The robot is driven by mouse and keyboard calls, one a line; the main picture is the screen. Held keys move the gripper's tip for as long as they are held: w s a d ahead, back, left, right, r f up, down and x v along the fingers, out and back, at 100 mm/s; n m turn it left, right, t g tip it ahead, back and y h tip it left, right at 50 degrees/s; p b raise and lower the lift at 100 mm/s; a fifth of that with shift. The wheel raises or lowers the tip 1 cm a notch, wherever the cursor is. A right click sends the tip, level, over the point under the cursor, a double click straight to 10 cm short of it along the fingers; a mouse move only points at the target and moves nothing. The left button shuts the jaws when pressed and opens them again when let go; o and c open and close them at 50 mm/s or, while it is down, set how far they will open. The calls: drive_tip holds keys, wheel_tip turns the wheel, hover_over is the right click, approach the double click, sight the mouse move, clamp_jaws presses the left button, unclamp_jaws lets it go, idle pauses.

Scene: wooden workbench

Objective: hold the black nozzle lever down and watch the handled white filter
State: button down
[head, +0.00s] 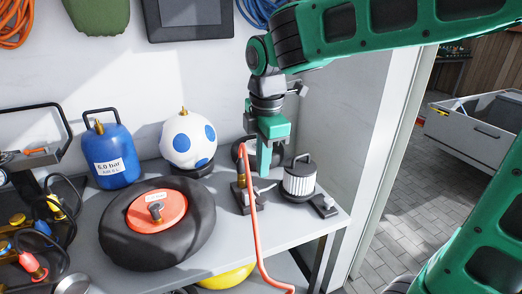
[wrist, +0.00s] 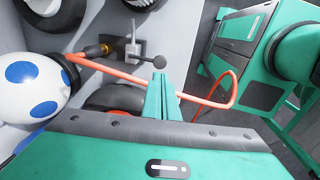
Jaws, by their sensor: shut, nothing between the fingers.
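The handled white filter (head: 299,181), a pleated white cylinder with a dark top and handle, stands upright on the bench, right of my gripper. My gripper (head: 264,172) points down, its green fingers shut and empty. The black nozzle lever (wrist: 160,61) ends in a round knob just beyond my fingertips (wrist: 160,78) in the wrist view. I cannot tell whether they touch, or whether the lever is down. The orange hose (head: 250,215) runs from a brass fitting beside the lever. In the head view, the lever is too small to judge.
A black tyre with a red disc (head: 157,210) lies left on the grey bench (head: 235,245). A blue 6.0 bar tank (head: 110,160) and a blue-spotted white ball (head: 188,138) stand behind it. A small dark block (head: 323,205) lies near the bench's right edge.

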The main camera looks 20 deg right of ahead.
drive_tip(key=shift+s+r, duration=0.1)
drive_tip(key=shift+r, duration=2.05)
